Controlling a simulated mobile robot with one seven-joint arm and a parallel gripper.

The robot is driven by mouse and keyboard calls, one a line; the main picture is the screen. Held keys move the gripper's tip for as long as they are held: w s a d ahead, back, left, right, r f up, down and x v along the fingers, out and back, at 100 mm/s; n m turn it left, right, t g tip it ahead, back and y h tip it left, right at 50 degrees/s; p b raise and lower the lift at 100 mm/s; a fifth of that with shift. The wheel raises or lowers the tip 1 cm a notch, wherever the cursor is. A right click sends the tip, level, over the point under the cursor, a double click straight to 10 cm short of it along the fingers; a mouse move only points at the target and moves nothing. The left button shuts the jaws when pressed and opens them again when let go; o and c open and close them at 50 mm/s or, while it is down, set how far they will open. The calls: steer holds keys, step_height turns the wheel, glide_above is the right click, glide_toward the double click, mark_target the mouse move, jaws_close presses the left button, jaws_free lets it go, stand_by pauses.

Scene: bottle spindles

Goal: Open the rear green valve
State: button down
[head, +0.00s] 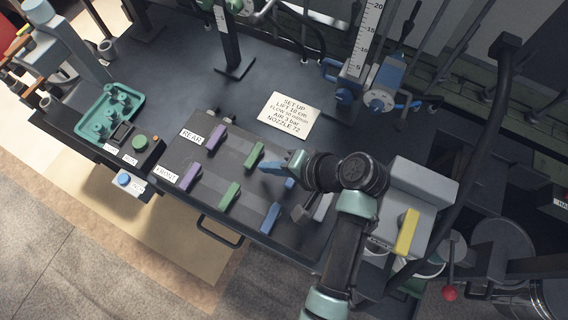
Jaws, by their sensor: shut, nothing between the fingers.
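The rear green valve handle (254,155) is in the back row of the dark panel in the head view, in line with the REAR label (191,136). It slants the same way as the purple handle beside it. My gripper (266,167) is shut and empty, with its bluish fingertips just right of the green handle's lower end. I cannot tell whether they touch it. The front green handle (230,195) sits in the row marked FRONT (166,176).
Purple handles (216,138) stand left of the green ones. A front blue handle (270,217) stands to the right; the rear blue one (290,183) is partly hidden by my gripper. A grey handle (322,207) is near my arm. A white instruction card (290,117) lies behind the panel.

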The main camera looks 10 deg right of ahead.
steer(key=shift+x, duration=0.9)
